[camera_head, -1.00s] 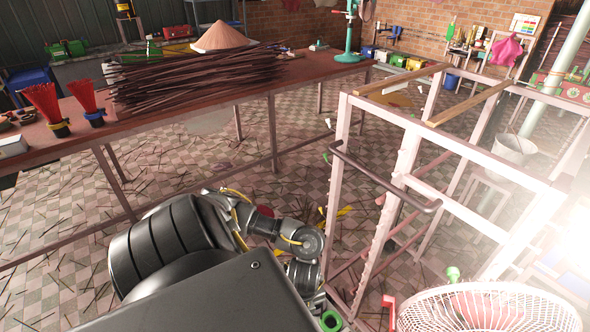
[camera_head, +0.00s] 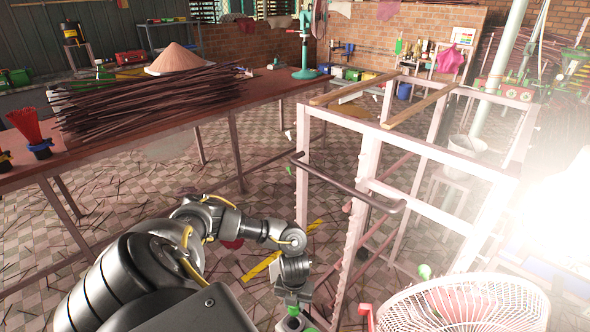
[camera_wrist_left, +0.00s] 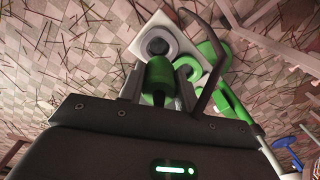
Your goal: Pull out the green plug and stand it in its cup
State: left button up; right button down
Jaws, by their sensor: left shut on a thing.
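In the left wrist view, my left gripper (camera_wrist_left: 160,88) is shut on the green plug (camera_wrist_left: 159,72), a dark-tipped green cylinder between the two fingers. Beyond it is a pale square block with a grey ring around a dark round opening (camera_wrist_left: 158,46). The plug overlaps the near edge of this ring, and I cannot tell whether it is clear of the opening. Green cylindrical parts (camera_wrist_left: 208,54) sit to the right of the block. In the head view, my left gripper (camera_head: 293,300) is low at the bottom edge, with green parts by it. The cup cannot be made out. My right gripper is out of view.
A pale metal frame (camera_head: 303,180) with a dark bar (camera_head: 350,185) stands just right of my left arm. A white fan guard (camera_head: 470,305) fills the lower right. A long table (camera_head: 190,118) with dark sticks is at the back left. Sticks litter the floor.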

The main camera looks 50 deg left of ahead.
aim_at(294, 311)
pick_arm(q)
jog(key=shift+f, duration=0.1)
notch_tip(294, 311, down, 5)
jog(key=b, duration=0.5)
jog(key=shift+f, duration=0.2)
jog(key=shift+r, duration=0.1)
dwell(0.7)
jog(key=shift+f+b, duration=1.05)
jog(key=shift+f, duration=0.4)
jog(key=o, duration=1.1)
jog(key=shift+c, duration=0.2)
